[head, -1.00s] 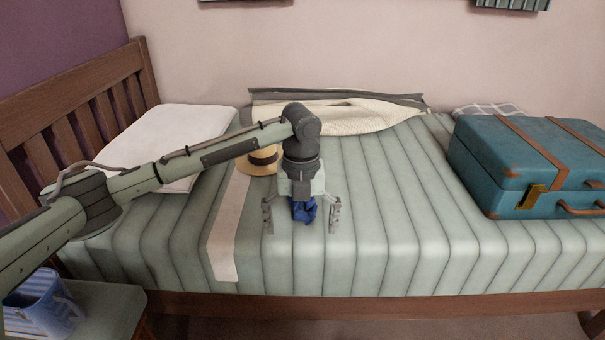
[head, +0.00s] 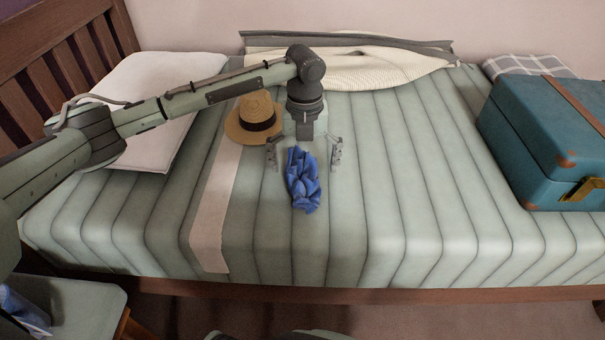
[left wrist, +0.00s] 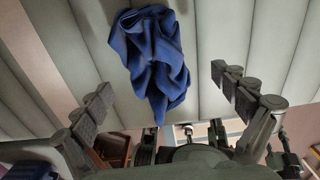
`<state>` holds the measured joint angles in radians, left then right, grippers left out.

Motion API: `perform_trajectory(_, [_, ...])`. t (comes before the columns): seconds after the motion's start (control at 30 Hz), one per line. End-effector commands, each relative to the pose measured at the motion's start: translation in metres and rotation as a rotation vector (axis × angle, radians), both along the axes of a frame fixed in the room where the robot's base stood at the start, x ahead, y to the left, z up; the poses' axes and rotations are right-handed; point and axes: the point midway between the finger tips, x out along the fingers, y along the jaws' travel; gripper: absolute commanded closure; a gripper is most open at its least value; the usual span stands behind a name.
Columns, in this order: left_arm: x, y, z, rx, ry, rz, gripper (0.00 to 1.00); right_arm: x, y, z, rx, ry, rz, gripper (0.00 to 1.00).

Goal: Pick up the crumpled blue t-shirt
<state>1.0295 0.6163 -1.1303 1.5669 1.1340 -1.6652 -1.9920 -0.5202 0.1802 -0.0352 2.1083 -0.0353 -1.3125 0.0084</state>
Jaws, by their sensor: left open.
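The crumpled blue t-shirt (head: 302,180) lies on the striped mattress, near the middle of its front part. It also shows in the left wrist view (left wrist: 152,58), at the top centre. My left gripper (head: 305,158) is open, with one finger on each side of the shirt's far end. In the left wrist view the spread fingers (left wrist: 165,95) flank the shirt and grip nothing. I cannot tell how high the fingers are above the mattress. My right gripper does not show.
A straw hat (head: 254,118) lies just left of my left gripper. A white pillow (head: 150,110) lies at the left and a cream knit blanket (head: 380,68) at the back. A teal suitcase (head: 540,140) stands at the right. The mattress (head: 400,190) right of the shirt is clear.

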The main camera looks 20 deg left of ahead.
Motion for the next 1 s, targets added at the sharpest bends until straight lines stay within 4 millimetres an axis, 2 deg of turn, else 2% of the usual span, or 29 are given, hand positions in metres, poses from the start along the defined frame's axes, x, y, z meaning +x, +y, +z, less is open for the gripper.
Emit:
perform_trajectory(0.1, [0.002,0.003,-0.021,0.001,0.003,0.001,0.03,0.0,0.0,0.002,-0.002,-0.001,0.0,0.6])
perform_trajectory(0.2, [0.001,0.003,-0.032,0.0,0.002,0.0,0.03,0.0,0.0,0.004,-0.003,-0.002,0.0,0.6])
perform_trajectory(0.5, [0.002,0.003,-0.037,0.0,0.0,0.0,0.03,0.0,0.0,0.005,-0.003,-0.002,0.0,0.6])
perform_trajectory(0.9, [0.002,0.003,-0.037,0.0,0.0,0.0,0.51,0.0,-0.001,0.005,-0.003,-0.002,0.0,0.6])
perform_trajectory(1.0, [0.002,0.003,-0.036,0.0,-0.001,0.0,0.6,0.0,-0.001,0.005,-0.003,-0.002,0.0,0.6])
